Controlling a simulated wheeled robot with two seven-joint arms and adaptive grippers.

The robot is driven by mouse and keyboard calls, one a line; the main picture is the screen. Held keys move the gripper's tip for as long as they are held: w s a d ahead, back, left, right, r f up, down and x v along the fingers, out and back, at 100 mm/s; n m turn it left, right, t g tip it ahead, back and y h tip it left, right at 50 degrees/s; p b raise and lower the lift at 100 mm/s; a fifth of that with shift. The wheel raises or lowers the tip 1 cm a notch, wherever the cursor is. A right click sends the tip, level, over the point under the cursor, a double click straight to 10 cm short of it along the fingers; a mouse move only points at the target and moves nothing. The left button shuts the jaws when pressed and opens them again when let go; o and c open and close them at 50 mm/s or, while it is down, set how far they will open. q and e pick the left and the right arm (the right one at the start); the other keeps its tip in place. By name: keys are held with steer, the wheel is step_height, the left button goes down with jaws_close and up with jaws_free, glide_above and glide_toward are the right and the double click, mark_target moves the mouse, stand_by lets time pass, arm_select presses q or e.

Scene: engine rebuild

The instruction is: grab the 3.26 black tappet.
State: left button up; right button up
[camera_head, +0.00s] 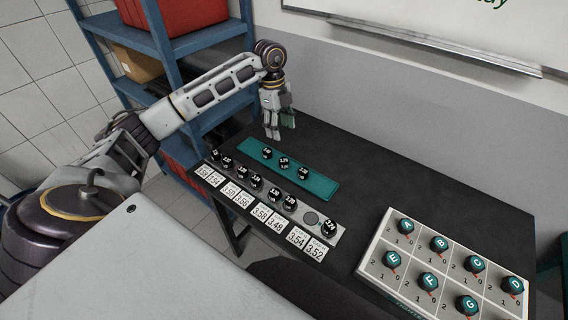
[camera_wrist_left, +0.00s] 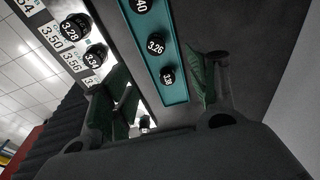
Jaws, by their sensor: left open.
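The black tappet marked 3.26 (camera_wrist_left: 156,44) is the middle one of three on the teal tray (camera_wrist_left: 180,97) in the left wrist view. In the head view the middle tappet (camera_head: 284,162) of that tray is too small to read. One tappet with a label ending in 40 (camera_wrist_left: 140,5) and another tappet (camera_wrist_left: 167,77) flank it. My left gripper (camera_head: 282,128) is open and empty, pointing down above the table behind the tray. Its green-padded fingers (camera_wrist_left: 165,90) are spread and apart from the 3.26 tappet. My right gripper is out of view.
A grey rack (camera_head: 311,218) with several black tappets and number labels lies in front of the teal tray (camera_head: 327,188). A lettered board (camera_head: 381,272) with knobs is at the right. A blue shelf (camera_head: 90,22) stands left. The black table (camera_head: 400,180) is clear between.

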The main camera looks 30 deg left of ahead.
arm_select(q)
glide_above(284, 160)
steer(key=a, duration=0.1)
steer(key=f, duration=0.4)
steer(key=w+f, duration=0.1)
steer(key=f, duration=0.2)
steer(key=shift+d+f+p, duration=0.1)
steer(key=shift+f+p, duration=0.2)
steer(key=shift+f, duration=0.2)
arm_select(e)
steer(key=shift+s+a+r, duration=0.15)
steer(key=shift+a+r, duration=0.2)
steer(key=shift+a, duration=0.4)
arm_select(q)
steer(key=shift+s+f, duration=0.1)
steer(key=shift+s+d+f, duration=0.1)
steer(key=shift+s+f, duration=0.15)
steer(key=shift+f, duration=0.5)
step_height(284, 160, down, 3)
steer(key=shift+s+d+r+p, duration=0.15)
steer(key=shift+r+p, duration=0.05)
steer(key=shift+p, duration=0.35)
steer(key=shift+f, duration=0.5)
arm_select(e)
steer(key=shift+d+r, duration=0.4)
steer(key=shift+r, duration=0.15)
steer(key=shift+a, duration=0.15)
